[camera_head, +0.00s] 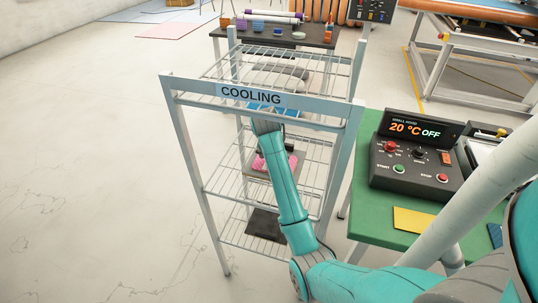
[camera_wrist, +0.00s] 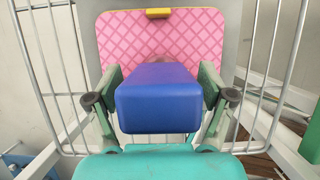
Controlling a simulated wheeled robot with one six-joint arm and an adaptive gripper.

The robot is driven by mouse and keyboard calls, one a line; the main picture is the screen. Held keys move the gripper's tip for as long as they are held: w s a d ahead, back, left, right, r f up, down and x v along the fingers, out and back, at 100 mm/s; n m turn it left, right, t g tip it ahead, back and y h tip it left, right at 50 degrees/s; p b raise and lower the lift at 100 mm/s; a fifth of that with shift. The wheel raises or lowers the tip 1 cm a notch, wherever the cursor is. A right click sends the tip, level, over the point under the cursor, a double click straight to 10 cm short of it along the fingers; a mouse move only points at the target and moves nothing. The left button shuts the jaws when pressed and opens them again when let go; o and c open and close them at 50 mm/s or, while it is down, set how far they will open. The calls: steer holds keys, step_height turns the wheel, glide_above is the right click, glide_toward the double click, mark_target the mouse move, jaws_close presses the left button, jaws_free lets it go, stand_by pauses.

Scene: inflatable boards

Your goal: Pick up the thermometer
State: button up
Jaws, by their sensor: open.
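No thing is plainly recognisable as a thermometer. In the wrist view a blue block with rounded edges (camera_wrist: 158,102) sits between the two fingers of my gripper (camera_wrist: 160,98), which stand open on either side of it; I cannot tell whether they touch it, or whether it is the thermometer. Behind it is a pink quilted panel (camera_wrist: 205,38) with a yellow tab (camera_wrist: 158,13) at its top. In the head view my arm reaches into the wire rack marked COOLING (camera_head: 190,98); the gripper is largely hidden there. A pink piece (camera_head: 291,161) shows beside the arm on a shelf.
Wire bars of the rack (camera_wrist: 48,75) stand close on both sides of my gripper. Right of the rack, a green table (camera_head: 368,218) carries a control box (camera_head: 415,160) reading 20 °C OFF and a yellow card (camera_head: 415,220). Floor at left is clear.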

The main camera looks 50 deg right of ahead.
steer(key=c, duration=1.3)
steer(key=shift+c, duration=0.2)
steer(key=shift+r, duration=0.25)
